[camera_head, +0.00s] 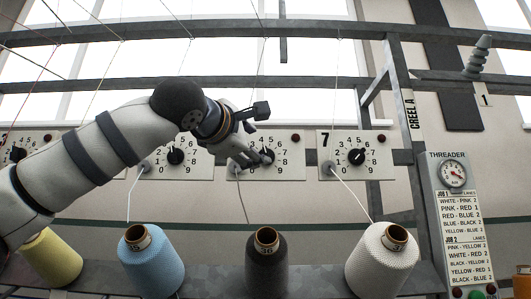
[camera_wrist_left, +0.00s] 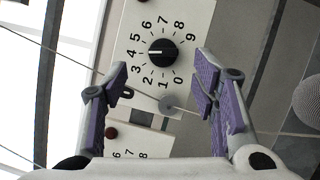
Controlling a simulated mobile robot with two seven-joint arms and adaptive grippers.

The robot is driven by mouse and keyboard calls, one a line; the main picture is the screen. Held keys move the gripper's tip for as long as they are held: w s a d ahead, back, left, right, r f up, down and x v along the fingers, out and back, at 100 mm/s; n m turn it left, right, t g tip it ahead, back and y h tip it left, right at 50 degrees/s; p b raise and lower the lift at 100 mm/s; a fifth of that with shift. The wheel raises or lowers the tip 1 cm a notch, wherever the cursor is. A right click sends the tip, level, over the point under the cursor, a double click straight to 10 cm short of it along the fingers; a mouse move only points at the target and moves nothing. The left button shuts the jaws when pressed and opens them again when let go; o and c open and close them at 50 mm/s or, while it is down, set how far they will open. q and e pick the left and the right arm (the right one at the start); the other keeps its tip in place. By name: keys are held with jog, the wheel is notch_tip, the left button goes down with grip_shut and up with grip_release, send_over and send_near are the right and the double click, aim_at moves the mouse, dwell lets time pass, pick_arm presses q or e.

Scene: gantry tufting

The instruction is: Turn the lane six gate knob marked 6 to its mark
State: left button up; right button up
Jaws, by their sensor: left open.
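The gate knob (camera_head: 267,156) is a black dial on a white panel (camera_head: 290,171), the one left of the panel marked 7. My left gripper (camera_head: 256,135) covers this panel's left part and its lane number. In the left wrist view the knob (camera_wrist_left: 163,52) shows whole, ringed by digits 0 to 9, its pale pointer line towards 4. The open left fingers (camera_wrist_left: 162,78) stand apart with the knob ahead, between and slightly beyond their tips. Nothing is held. No target mark can be made out. My right gripper is out of view.
Neighbouring dial panels stand left and right, the right one marked 7 (camera_head: 357,140). Below stand yarn cones: blue (camera_head: 152,262), dark grey (camera_head: 267,270), white (camera_head: 382,265). A thread hangs below the panel. A threader board (camera_head: 461,225) is at right.

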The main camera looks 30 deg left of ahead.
aim_at(266, 152)
pick_arm(q)
jog(key=x, duration=0.6)
jog(key=shift+w+f, duration=0.2)
jog(key=shift+w, duration=0.15)
jog(key=c, duration=1.2)
jog(key=shift+o, duration=0.2)
jog(key=n+y, duration=0.1)
jog(key=n, duration=0.2)
jog(key=n+t+y, duration=0.1)
jog(key=n, duration=0.2)
jog(key=shift+d+n, duration=0.15)
jog(key=shift+n, duration=0.15)
jog(key=n+y, duration=0.1)
jog(key=n, duration=0.1)
jog(key=n+y, duration=0.1)
jog(key=n, duration=0.2)
jog(key=shift+f+t, duration=0.15)
jog(key=shift+t, duration=0.15)
jog(key=shift+n+y, duration=0.9)
jog(key=shift+n, duration=0.8)
